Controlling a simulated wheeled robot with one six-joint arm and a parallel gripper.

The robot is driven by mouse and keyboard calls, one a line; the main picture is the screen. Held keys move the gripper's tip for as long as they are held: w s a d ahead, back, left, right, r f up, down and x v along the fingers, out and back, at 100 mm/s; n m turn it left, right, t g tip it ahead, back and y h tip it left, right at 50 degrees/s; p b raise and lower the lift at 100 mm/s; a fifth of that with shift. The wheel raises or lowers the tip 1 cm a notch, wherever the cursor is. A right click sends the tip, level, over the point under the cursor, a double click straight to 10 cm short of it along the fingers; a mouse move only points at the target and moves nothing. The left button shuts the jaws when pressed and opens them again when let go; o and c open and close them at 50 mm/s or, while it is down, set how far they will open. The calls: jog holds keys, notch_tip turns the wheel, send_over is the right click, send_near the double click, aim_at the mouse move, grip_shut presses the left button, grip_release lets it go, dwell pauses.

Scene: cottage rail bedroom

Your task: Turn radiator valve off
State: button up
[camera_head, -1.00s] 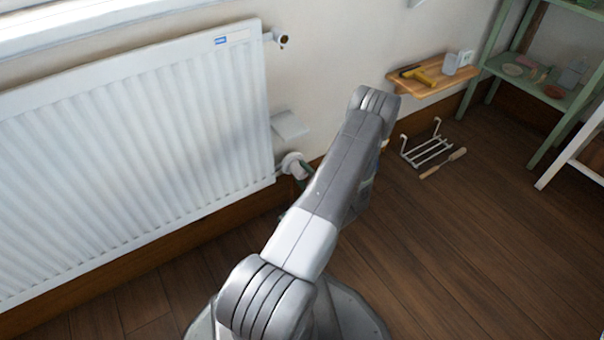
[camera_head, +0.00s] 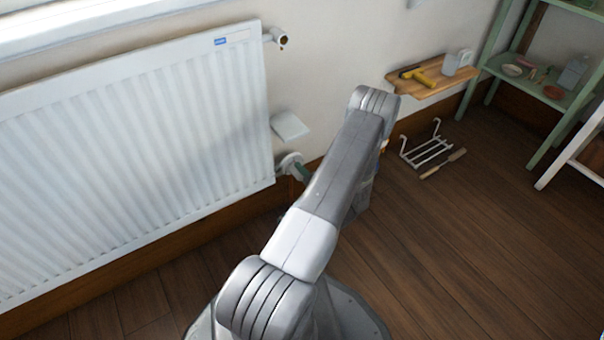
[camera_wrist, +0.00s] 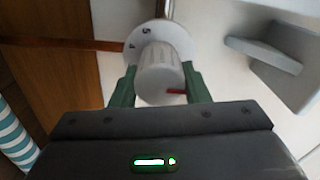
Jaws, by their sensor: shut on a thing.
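The radiator valve (camera_wrist: 160,75) is a white ribbed knob with a red mark on a round white dial with numbers. It fills the middle of the wrist view. The valve also shows in the head view (camera_head: 290,162) at the lower right corner of the white radiator (camera_head: 140,150). My gripper (camera_wrist: 160,84) has green fingers, one on each side of the knob, and is shut on it. The red mark points to the right in the wrist view. In the head view my arm hides most of the gripper.
A small pale wall ledge (camera_head: 290,126) sits just above the valve, close to my gripper. A wooden shelf (camera_head: 432,84) with a yellow-handled tool is on the wall to the right. A white wire rack (camera_head: 427,150) and a brush lie on the floor. A green shelf unit (camera_head: 520,75) stands far right.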

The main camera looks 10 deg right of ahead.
jog(key=shift+f, duration=0.1)
dwell(0.4)
jog(key=o, duration=1)
jog(key=p+v, duration=0.3)
jog(key=v, duration=1.1)
jog(key=shift+p, duration=0.35)
jog(key=shift+w, duration=0.1)
jog(key=b+x, duration=0.3)
jog(key=x, duration=1.1)
jog(key=shift+b, duration=0.4)
